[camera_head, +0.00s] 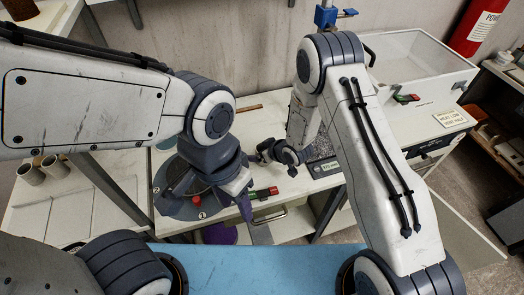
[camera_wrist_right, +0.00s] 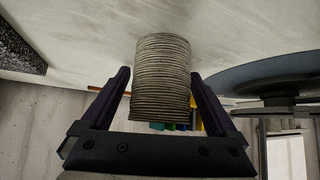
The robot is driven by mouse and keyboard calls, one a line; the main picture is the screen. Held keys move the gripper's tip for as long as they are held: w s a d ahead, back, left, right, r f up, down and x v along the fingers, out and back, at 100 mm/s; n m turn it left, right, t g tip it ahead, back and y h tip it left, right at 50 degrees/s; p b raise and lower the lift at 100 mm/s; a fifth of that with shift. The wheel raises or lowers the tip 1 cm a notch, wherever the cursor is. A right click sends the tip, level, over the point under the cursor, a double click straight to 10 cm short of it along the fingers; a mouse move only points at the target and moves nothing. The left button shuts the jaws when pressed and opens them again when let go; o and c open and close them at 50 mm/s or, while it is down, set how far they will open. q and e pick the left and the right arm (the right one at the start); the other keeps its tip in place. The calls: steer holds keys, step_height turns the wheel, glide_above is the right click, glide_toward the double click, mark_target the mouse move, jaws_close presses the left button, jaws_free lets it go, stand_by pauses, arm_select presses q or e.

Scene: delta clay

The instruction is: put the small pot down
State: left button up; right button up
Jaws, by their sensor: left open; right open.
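The small pot (camera_wrist_right: 161,80) is a grey-brown ribbed cylinder in the right wrist view. It stands between the fingers of my right gripper (camera_wrist_right: 161,97), with a narrow gap visible on each side. The pale tabletop (camera_wrist_right: 80,30) fills the top of that view, which appears upside down, and the pot seems to rest on it. In the head view my right gripper (camera_head: 272,152) is low over the work table, and I cannot make out the pot there. My left gripper (camera_head: 240,195) is open and empty, over the near edge of a round grey wheel.
The grey wheel (camera_head: 178,208) carries a red knob. It also shows in the right wrist view (camera_wrist_right: 265,75), close beside the pot. A dark speckled slab (camera_wrist_right: 20,52) and a clear-lidded box (camera_head: 415,55) stand nearby.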

steer(key=s+d+r+g+h+b, duration=0.1)
steer(key=s+d+r+h, duration=0.15)
steer(key=s+r, duration=0.45)
steer(key=s+d+r+g+h+b, duration=0.1)
steer(key=s+d+r, duration=0.2)
steer(key=s+r, duration=0.5)
steer(key=s+r+g, duration=0.2)
steer(key=s+r, duration=0.3)
steer(key=s, duration=0.3)
steer(key=s+r+g+h, duration=0.1)
steer(key=s+r+g, duration=0.1)
steer(key=s+r, duration=0.3)
steer(key=s, duration=0.4)
steer(key=shift+s+m+g, duration=0.25)
steer(key=shift+m+g, duration=0.15)
steer(key=shift+d+h, duration=0.1)
steer(key=shift+h, duration=0.15)
